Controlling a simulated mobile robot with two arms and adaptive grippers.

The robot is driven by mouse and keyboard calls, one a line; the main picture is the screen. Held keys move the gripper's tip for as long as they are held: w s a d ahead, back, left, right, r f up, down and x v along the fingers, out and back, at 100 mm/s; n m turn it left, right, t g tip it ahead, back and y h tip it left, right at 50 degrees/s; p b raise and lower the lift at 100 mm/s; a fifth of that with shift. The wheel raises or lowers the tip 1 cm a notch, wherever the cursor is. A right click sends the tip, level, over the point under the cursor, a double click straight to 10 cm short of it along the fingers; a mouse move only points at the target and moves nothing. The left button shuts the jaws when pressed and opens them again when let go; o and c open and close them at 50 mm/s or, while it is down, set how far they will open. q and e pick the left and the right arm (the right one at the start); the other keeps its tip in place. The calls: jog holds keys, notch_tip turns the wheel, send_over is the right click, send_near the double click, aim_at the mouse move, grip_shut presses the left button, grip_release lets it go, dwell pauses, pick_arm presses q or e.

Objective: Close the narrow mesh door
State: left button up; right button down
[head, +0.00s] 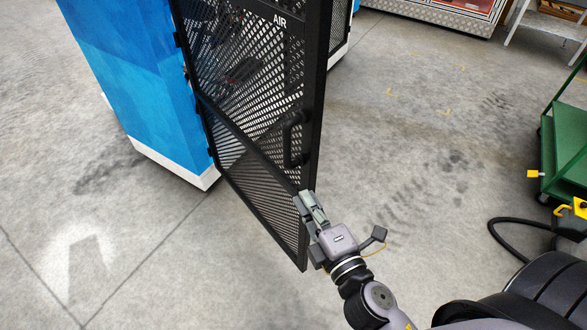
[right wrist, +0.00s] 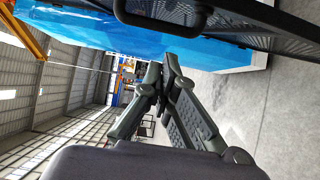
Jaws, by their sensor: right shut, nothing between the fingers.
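The narrow mesh door (head: 262,120) is black, with a slanted brace and the word AIR near its top. It stands open, swung out from the blue cabinet (head: 140,75), hinged along its left side. A black handle (head: 296,138) sits near its free edge; a dark handle bar (right wrist: 165,22) also shows in the right wrist view. My right gripper (head: 311,205) is shut and empty at the door's free edge, below the handle. I cannot tell whether it touches the door. In the right wrist view its fingers (right wrist: 165,85) meet at the tips. My left gripper is not in view.
A green cart (head: 565,140) with yellow parts stands at the right edge. A black hose (head: 515,225) lies on the floor near it. A metal-edged red cabinet (head: 450,10) is at the back. The grey concrete floor (head: 400,130) right of the door is mostly clear.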

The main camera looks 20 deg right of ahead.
jog(key=r+p, duration=0.1)
jog(key=p, duration=0.4)
send_over(289, 164)
jog(key=s+a, duration=0.1)
jog(key=s, duration=0.3)
jog(key=d, duration=0.1)
jog(key=w+d, duration=0.1)
jog(key=d, duration=0.1)
jog(key=shift+d+f, duration=0.2)
